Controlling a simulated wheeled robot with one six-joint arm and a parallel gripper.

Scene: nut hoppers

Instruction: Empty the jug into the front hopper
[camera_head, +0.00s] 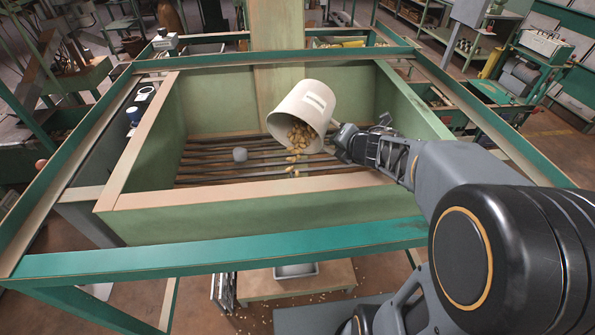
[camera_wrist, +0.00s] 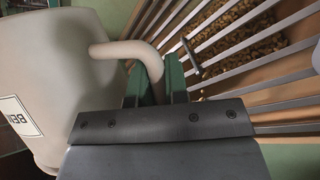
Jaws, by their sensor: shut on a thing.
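My gripper (camera_head: 346,145) is shut on the handle of the cream jug (camera_head: 306,96) and holds it above the front hopper (camera_head: 170,223). The jug is tipped with its mouth down to the left, and nuts (camera_head: 299,136) show at its mouth and fall in a stream toward the hopper's bars. In the wrist view the jug (camera_wrist: 55,50) is at left, and its curved handle runs between the green fingertips of my gripper (camera_wrist: 160,82). Many nuts (camera_wrist: 240,40) lie beneath the bars there. How much is left inside the jug is hidden.
A teal frame (camera_head: 230,248) surrounds the hopper. A small grey tray (camera_head: 296,270) sits on a wooden platform (camera_head: 262,287) below, with loose nuts on the floor nearby.

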